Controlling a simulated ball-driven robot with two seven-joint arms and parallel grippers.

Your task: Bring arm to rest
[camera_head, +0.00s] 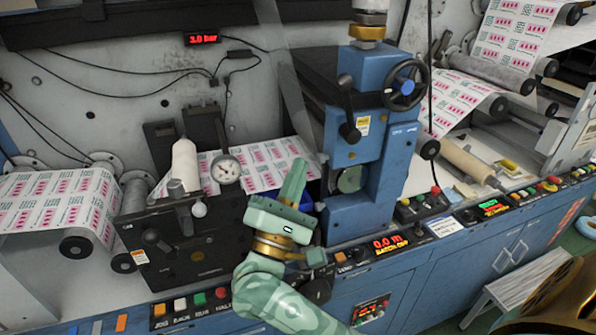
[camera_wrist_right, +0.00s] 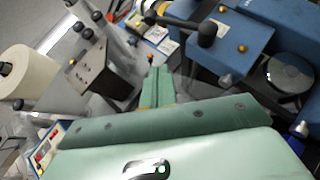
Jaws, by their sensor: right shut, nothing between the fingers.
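My right arm, pale green, comes up from the bottom of the head view. Its gripper (camera_head: 294,180) is shut and empty, with the fingers pointing up and away in front of the machine, between a black plate and the blue machine column. In the right wrist view the closed green fingers (camera_wrist_right: 157,85) reach toward the middle, with nothing between them. From these views I cannot tell whether they touch the machine. My left gripper is not in view.
The blue column (camera_head: 352,170) with a black handwheel (camera_head: 406,85) stands close on the right. Printed web (camera_head: 60,200) runs over rollers. A control panel (camera_head: 390,243) lines the front edge. A grey stool (camera_head: 520,285) stands lower right.

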